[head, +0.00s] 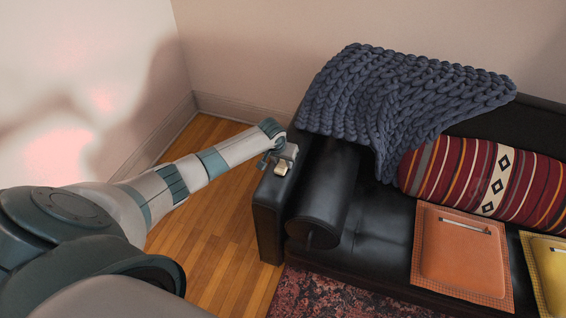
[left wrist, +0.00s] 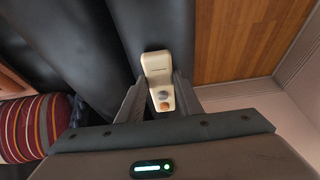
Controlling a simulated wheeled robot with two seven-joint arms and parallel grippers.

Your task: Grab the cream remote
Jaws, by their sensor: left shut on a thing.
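The cream remote (left wrist: 157,68) is between the two fingers of my left gripper (left wrist: 158,95) in the left wrist view. It has a grey round button and an orange-brown one. In the head view, my left gripper (head: 277,164) is at the outer side of the black sofa's left armrest, with a small cream part of the remote (head: 281,168) showing below it. The gripper is shut on the remote. I cannot tell whether the remote touches the armrest. My right gripper is not in view.
The black leather sofa (head: 375,240) fills the right. A blue knitted throw (head: 390,95) drapes over its back corner. A striped cushion (head: 460,175), an orange pad (head: 452,262) and a yellow pad (head: 555,275) lie on it. Wooden floor (head: 215,240) is clear left of the sofa.

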